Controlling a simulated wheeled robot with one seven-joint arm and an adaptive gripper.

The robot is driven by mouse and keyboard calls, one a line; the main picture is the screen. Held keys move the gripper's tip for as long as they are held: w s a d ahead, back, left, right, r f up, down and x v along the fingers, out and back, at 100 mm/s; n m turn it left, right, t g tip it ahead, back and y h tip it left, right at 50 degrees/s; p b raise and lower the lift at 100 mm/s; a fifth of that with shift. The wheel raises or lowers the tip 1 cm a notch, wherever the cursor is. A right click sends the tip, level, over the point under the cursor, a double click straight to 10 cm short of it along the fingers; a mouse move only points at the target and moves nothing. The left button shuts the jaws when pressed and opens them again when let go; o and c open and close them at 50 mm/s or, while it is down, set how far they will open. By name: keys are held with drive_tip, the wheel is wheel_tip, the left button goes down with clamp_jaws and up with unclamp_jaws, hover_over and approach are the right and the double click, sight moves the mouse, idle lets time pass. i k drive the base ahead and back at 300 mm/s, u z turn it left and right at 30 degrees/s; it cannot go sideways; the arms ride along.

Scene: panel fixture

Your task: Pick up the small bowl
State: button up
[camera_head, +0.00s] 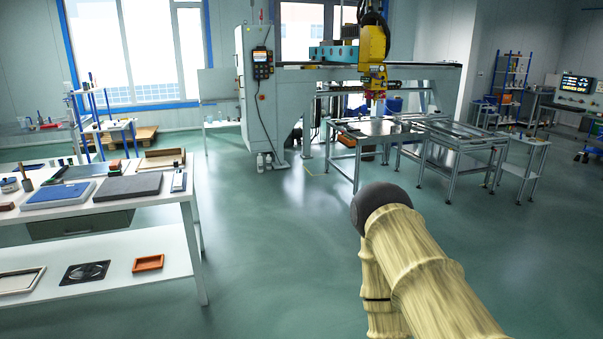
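I cannot make out a small bowl for certain anywhere in the head view. A dark square item with a round shape in it (87,271) lies on the lower shelf of the white workbench at the left; I cannot tell whether it is a bowl or a flat part. My arm, pale yellow with a dark rounded joint, rises from the bottom right over open floor. My gripper is not in view.
A gantry machine (255,95) and metal tables (465,133) stand behind. The middle floor is clear.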

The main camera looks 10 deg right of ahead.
sight(406, 127)
drive_tip(key=z, duration=0.7)
drive_tip(key=i, duration=1.8)
drive_tip(key=z, duration=1)
drive_tip(key=i, duration=1.9)
drive_tip(key=z, duration=0.25)
drive_tip(key=i, duration=3.6)
drive_tip(key=u, duration=1)
drive_tip(key=i, duration=1.8)
drive_tip(key=u, duration=1.4)
drive_tip(key=i, duration=0.95)
drive_tip(key=u, duration=0.35)
